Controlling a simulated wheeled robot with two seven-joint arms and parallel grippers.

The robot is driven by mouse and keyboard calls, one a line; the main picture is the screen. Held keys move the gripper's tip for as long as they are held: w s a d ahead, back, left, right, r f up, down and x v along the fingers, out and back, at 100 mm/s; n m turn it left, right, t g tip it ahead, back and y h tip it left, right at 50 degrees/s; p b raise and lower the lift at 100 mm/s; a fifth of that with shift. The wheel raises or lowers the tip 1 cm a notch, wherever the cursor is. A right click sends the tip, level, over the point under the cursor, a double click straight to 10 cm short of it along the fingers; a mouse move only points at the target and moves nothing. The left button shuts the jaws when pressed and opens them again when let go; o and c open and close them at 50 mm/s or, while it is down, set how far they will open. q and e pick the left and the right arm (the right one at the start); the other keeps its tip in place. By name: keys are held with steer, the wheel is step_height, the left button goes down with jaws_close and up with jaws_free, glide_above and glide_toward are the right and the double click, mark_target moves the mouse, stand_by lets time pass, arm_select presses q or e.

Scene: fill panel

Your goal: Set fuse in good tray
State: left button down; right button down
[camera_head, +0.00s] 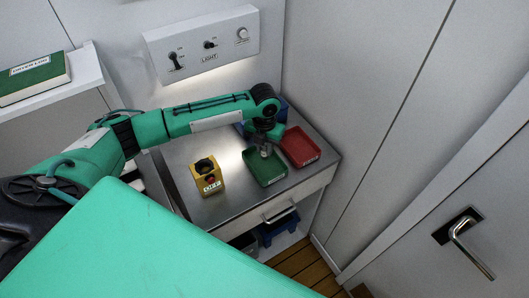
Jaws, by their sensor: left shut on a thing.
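The green tray (264,171) sits on the metal counter, and the red tray (300,147) stands to its right. Which one is the good tray cannot be read from their small labels. My left gripper (265,151) reaches in from the left and points down over the back part of the green tray. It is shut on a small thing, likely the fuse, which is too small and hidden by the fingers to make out. My right gripper is not in view.
A yellow box (208,180) with a black knob and red button stands left of the green tray. A switch panel (204,46) is on the back wall. The counter front (240,206) is clear.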

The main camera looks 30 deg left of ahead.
mark_target(264, 155)
arm_select(q)
step_height(264, 155, down, 4)
steer(key=shift+f+p, duration=0.1)
steer(key=shift+p, duration=0.45)
steer(key=shift+f, duration=0.1)
steer(key=shift+f, duration=0.1)
steer(key=c, duration=1.2)
jaws_free()
step_height(264, 155, up, 12)
steer(key=b, duration=0.3)
steer(key=shift+d, duration=0.1)
